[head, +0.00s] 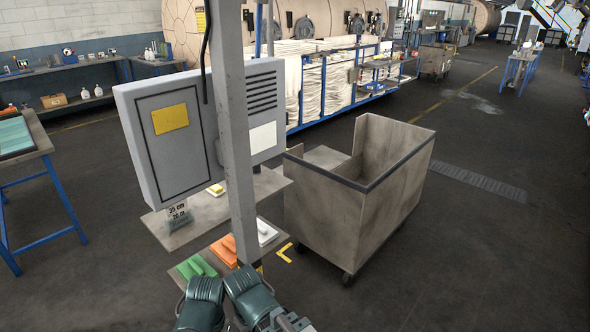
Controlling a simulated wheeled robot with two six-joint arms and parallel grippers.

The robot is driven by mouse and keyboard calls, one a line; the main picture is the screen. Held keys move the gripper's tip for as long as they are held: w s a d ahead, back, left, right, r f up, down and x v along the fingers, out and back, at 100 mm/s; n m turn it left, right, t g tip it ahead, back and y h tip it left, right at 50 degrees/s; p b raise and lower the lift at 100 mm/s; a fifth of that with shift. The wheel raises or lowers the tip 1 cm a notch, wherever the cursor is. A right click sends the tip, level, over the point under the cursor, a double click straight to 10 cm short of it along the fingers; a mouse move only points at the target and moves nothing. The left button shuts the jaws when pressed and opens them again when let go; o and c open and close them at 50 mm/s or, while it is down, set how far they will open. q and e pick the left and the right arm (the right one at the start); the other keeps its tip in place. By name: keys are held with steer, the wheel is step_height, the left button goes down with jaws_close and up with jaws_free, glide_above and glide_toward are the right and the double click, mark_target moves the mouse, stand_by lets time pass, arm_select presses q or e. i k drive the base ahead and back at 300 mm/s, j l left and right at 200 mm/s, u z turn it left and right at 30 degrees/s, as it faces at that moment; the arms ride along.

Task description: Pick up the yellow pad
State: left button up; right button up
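A small yellow pad (216,189) lies on a white plate on the rear shelf, below the grey control box and just left of the grey post. Green pads (195,267), orange pads (225,249) and a white pad (264,230) lie on the nearer shelf around the post. Teal and grey links of my own arm show at the bottom edge, close in front of the nearer shelf and well short of the yellow pad. No gripper fingers can be made out in the frame.
The post (239,150) and control box (190,130) stand over the shelves. A yellow label (170,118) is on the box. An open-sided wheeled bin (393,192) stands right of the shelves. A blue-legged table (42,140) is at left.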

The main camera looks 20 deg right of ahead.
mark_target(216, 191)
steer(key=z, duration=0.4)
steer(key=j+z, duration=0.25)
steer(key=z, duration=0.15)
steer(key=i+j+z, duration=0.1)
steer(key=j+z, duration=0.15)
steer(key=z, duration=0.15)
steer(key=j+z, duration=0.2)
steer(key=z, duration=0.2)
steer(key=j+z, duration=0.25)
steer(key=z, duration=0.2)
steer(key=k+j+z, duration=0.3)
steer(key=j, duration=0.5)
steer(key=k+j+z, duration=0.35)
steer(key=k+j, duration=0.15)
steer(key=j, duration=0.2)
steer(key=k+j+z, duration=0.3)
steer(key=k+j, duration=1.5)
steer(key=i+j+z, duration=0.05)
steer(key=j, duration=0.05)
